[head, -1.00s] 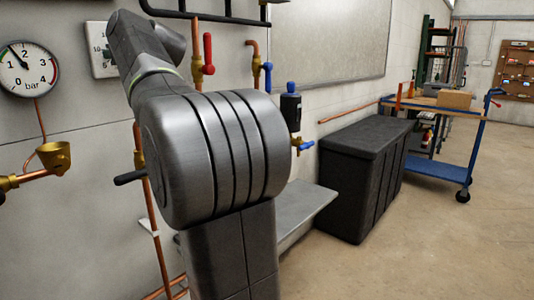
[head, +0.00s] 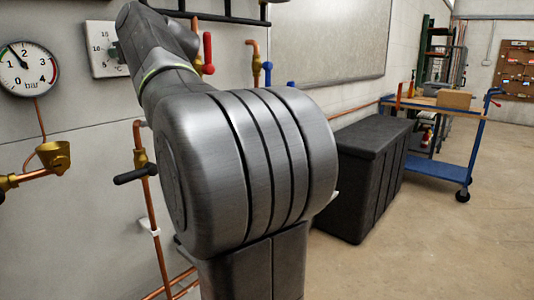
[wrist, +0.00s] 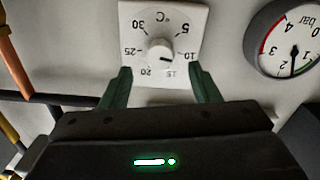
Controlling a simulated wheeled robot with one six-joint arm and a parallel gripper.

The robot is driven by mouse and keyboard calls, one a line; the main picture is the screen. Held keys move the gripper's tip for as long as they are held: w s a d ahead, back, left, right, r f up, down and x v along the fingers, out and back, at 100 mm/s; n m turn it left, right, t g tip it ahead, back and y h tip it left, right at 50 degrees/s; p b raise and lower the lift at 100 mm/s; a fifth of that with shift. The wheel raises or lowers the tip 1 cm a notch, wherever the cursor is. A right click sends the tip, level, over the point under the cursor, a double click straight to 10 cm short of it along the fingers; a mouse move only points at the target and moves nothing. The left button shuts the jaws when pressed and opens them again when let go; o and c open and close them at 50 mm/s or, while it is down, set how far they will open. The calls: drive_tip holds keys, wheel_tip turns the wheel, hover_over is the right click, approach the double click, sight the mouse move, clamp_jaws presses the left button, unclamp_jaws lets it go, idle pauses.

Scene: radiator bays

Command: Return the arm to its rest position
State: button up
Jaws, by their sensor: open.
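My gripper (wrist: 161,88) shows in the wrist view with its two green fingers spread apart and nothing between them. Beyond the fingers is the white thermostat dial (wrist: 161,20), which appears upside down, with its round knob (wrist: 160,52) in line with the gap. I cannot tell how far the fingertips are from the plate. In the head view my arm (head: 230,160) fills the middle and hides the gripper. The thermostat plate (head: 103,45) shows there to the left of the arm, partly covered by it.
A pressure gauge (head: 27,68) hangs left of the thermostat, and also shows in the wrist view (wrist: 290,38). Copper pipes with a black-handled valve (head: 135,174) run down the wall. A black chest (head: 365,175) and a blue cart (head: 440,172) stand right. Floor at right is clear.

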drive_tip(key=v, duration=0.9)
drive_tip(key=w+a+m+p, duration=0.9)
drive_tip(key=m+p, duration=0.4)
drive_tip(key=m, duration=0.5)
drive_tip(key=shift+w+a+m+g, duration=0.25)
drive_tip(key=shift+a+m+g, duration=0.05)
drive_tip(key=shift+a, duration=0.55)
